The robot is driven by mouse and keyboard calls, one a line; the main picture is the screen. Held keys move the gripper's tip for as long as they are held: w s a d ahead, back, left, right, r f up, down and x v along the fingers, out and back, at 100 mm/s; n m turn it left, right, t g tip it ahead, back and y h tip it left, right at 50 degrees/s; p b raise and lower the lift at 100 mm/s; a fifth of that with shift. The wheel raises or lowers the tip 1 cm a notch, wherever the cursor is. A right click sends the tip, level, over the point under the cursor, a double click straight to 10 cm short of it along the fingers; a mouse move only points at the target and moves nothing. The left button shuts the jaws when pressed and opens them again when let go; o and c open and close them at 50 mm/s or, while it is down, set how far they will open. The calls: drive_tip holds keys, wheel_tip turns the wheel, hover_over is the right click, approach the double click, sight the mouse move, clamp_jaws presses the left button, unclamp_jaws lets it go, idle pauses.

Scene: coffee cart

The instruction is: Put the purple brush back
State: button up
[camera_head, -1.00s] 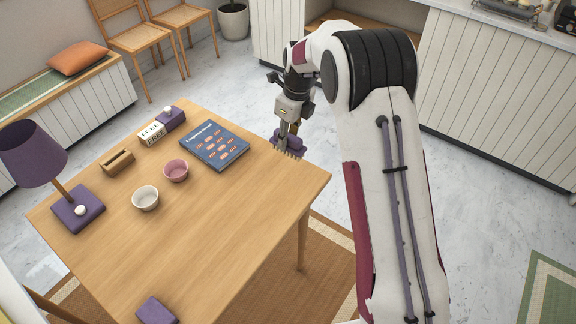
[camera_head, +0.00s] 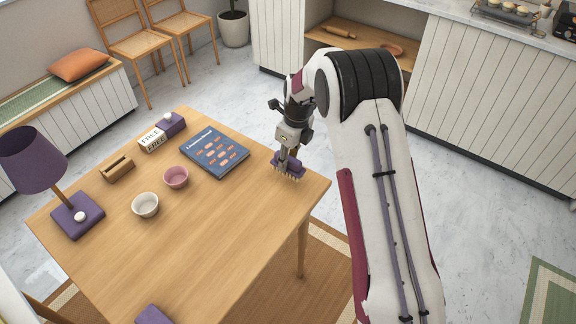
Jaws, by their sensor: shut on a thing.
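The purple brush (camera_head: 287,164), with pale bristles along its lower edge, is at the table's right corner. My gripper (camera_head: 289,156) is shut on it from above. The bristles are at or just above the wooden table top (camera_head: 230,220); I cannot tell whether they touch. The fingertips are small and partly hidden by the brush.
A blue book (camera_head: 214,150) lies just left of the brush. A pink bowl (camera_head: 176,177), white bowl (camera_head: 145,205), wooden holder (camera_head: 117,169), white lettered block (camera_head: 153,138) and purple lamp (camera_head: 78,213) stand farther left. The table's front right is clear.

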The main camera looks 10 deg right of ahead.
sight(293, 160)
drive_tip(key=shift+f, duration=1.55)
drive_tip(key=shift+f, duration=0.1)
drive_tip(key=o, duration=1.2)
drive_tip(key=shift+c, duration=0.2)
drive_tip(key=r, duration=0.7)
drive_tip(key=s+d+r, duration=0.1)
drive_tip(key=r, duration=0.3)
drive_tip(key=shift+s+d+r, duration=0.1)
drive_tip(key=shift+r, duration=0.45)
drive_tip(key=shift+s+r, duration=0.1)
